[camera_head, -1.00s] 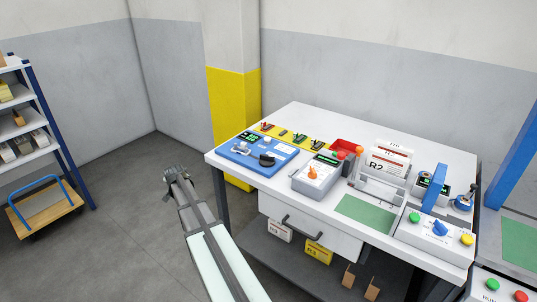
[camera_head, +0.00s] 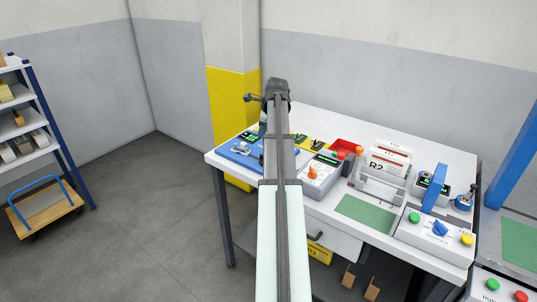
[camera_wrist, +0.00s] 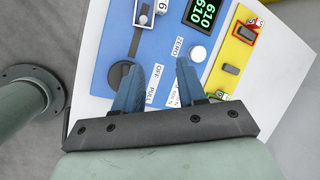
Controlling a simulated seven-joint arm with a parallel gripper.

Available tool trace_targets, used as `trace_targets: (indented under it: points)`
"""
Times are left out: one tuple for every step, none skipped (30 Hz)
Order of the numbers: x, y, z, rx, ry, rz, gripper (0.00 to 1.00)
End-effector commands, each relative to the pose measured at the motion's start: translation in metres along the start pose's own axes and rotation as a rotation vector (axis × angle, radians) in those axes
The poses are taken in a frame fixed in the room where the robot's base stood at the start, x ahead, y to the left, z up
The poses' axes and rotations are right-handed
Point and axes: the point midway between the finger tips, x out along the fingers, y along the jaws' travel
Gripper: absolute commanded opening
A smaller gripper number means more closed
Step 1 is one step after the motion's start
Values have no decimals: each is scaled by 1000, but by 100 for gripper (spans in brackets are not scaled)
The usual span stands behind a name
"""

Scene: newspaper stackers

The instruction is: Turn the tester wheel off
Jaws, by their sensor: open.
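The blue tester panel (camera_head: 232,148) lies at the left end of the white workbench, partly hidden by my arm in the head view. In the wrist view the panel (camera_wrist: 165,85) carries a dark round control (camera_wrist: 118,73), a white knob (camera_wrist: 198,53) beside a ZERO label, and a lit green display (camera_wrist: 202,12). A label reading OFF and PULL (camera_wrist: 155,84) lies between my fingers. I cannot tell for certain which control is the tester wheel. My gripper (camera_wrist: 157,67) is open and empty above the panel, its left fingertip close to the dark control.
A yellow strip (camera_wrist: 240,60) with small switches borders the panel. A grey box with an orange knob (camera_head: 313,172), a red bin (camera_head: 345,147) and a blue-knob control box (camera_head: 440,228) stand to the right. A yellow column (camera_head: 230,105) rises behind.

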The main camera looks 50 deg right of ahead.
Motion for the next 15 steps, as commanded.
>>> trace_targets:
  points:
    - [-15,6,-16,73,-15,40,40]
    - [-22,10,-24,112,-22,65,40]
    - [-31,15,-32,159,-33,94,40]
    - [-38,19,-37,191,-39,115,40]
    - [-43,22,-42,219,-46,135,40]
    - [-50,26,-47,251,-51,158,40]
    - [-54,29,-51,273,-56,173,40]
    - [-58,31,-54,289,-60,185,40]
    - [-62,34,-56,308,-62,199,40]
    - [-65,35,-58,318,-64,207,40]
    - [-66,36,-60,327,-66,214,40]
    - [-68,38,-61,335,-68,220,40]
    - [-67,38,-61,339,-69,223,40]
    - [-66,39,-61,341,-69,225,40]
    - [-64,40,-61,342,-69,227,40]
